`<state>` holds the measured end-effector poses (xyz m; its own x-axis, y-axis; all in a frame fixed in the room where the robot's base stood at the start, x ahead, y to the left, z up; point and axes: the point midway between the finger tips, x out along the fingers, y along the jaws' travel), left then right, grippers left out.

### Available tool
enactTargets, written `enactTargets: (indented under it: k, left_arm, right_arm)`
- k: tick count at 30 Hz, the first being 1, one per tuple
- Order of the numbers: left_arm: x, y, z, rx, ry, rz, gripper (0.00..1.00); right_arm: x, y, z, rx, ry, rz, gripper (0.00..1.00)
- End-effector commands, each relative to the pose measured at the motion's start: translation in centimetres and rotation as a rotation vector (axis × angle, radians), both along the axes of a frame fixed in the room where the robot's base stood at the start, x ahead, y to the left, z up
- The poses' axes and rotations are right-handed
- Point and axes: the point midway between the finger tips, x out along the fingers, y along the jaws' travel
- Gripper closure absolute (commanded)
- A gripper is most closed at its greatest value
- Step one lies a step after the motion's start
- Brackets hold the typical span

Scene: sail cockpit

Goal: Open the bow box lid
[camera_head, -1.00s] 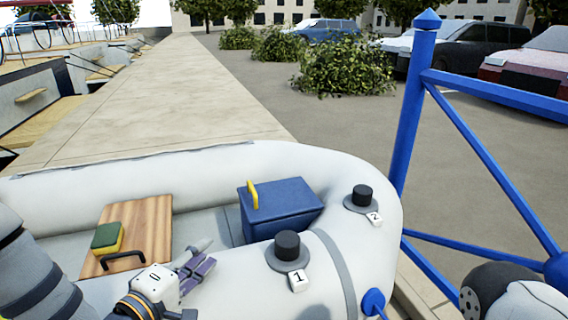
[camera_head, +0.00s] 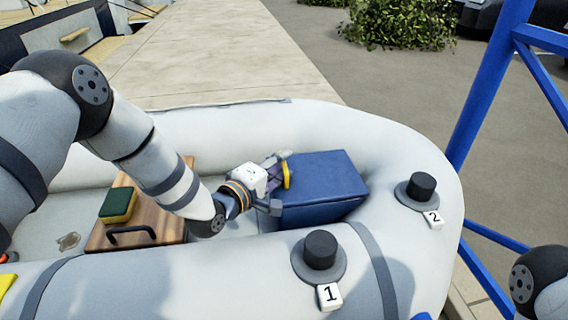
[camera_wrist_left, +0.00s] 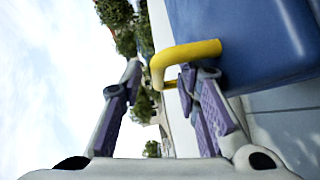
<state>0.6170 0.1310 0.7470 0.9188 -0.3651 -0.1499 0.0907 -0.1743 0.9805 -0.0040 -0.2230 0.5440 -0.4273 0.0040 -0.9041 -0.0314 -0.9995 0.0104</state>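The bow box (camera_head: 325,190) is a blue box in the front of the grey inflatable boat, and its lid looks shut. A yellow handle (camera_head: 286,174) stands at its left side; in the left wrist view the handle (camera_wrist_left: 187,51) juts from the blue face. My left gripper (camera_head: 277,180) is at the handle. In the left wrist view its fingers (camera_wrist_left: 160,95) are spread apart, with the handle's outer bar between them, closer to the right finger. That finger hides part of the handle, and I cannot tell whether they touch. My right gripper is out of view.
A wooden board (camera_head: 112,232) with a black handle and a green-yellow sponge (camera_head: 118,205) is left of the box. Black knobs marked 1 (camera_head: 320,250) and 2 (camera_head: 422,187) rise from the near tube. A blue frame (camera_head: 490,85) stands at right.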

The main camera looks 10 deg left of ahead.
Motion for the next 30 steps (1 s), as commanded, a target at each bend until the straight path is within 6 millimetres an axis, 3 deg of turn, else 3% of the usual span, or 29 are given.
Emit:
enactTargets:
  k: [4, 11, 15, 25, 30]
  left_arm:
    - [1.1, -0.4, -0.2, -0.001, 0.001, 0.000, 0.70]
    - [1.2, -0.5, -0.1, -0.001, 0.000, 0.001, 0.70]
    - [1.2, -0.5, -0.1, -0.001, 0.000, 0.001, 1.00]
    - [1.2, -0.3, 0.1, 0.005, 0.000, 0.000, 1.00]
    - [1.5, 0.6, 1.5, 0.047, 0.010, 0.002, 1.00]
  right_arm:
    - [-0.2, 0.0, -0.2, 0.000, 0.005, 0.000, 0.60]
    - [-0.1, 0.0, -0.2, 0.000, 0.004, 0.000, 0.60]
    - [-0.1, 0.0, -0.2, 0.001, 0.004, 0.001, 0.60]
    - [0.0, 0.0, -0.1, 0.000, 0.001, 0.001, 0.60]
    - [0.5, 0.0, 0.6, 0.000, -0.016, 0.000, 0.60]
